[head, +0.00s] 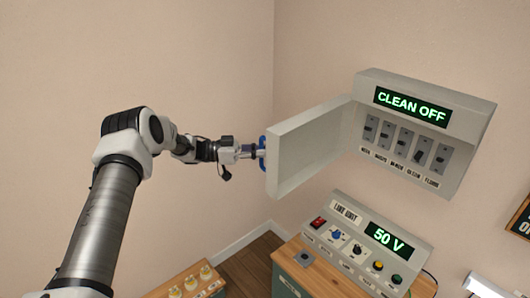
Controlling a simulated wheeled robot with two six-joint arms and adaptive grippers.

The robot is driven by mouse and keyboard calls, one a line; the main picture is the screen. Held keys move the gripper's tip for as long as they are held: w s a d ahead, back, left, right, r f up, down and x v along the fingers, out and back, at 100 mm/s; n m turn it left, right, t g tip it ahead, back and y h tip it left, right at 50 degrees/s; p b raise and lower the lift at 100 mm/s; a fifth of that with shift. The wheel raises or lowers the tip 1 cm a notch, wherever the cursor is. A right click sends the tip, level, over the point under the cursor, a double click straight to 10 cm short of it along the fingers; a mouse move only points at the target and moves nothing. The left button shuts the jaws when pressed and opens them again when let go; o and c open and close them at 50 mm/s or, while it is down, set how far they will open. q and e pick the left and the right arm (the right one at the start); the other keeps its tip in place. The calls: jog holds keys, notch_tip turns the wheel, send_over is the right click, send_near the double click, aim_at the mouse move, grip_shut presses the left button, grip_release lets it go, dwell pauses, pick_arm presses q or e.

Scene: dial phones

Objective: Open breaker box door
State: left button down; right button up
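The breaker box (450,112) is a grey wall cabinet at the right with a green "CLEAN OFF" display. Its door (310,146) is swung wide open to the left, baring a row of switches (404,140). A blue handle (262,162) sits at the door's free edge. My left gripper (257,152) is at this handle, its narrow fingers close together on the handle's middle, and it looks shut on it. The fingertips are small and partly hidden by the handle. My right gripper is not in view.
Below the box, a grey "Line Unit" console (352,243) showing "50 V" stands on a wooden cabinet (287,276). A low wooden table (160,292) with small yellowish items is at the bottom. A dark sign (520,218) hangs at the right edge. Bare wall lies left of the door.

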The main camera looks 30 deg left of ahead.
pick_arm(q)
jog(key=shift+w+a, duration=0.3)
jog(key=shift+a, duration=0.15)
jog(key=c, duration=1.2)
grip_release()
jog(key=shift+d+r, duration=0.1)
jog(key=v, duration=1.2)
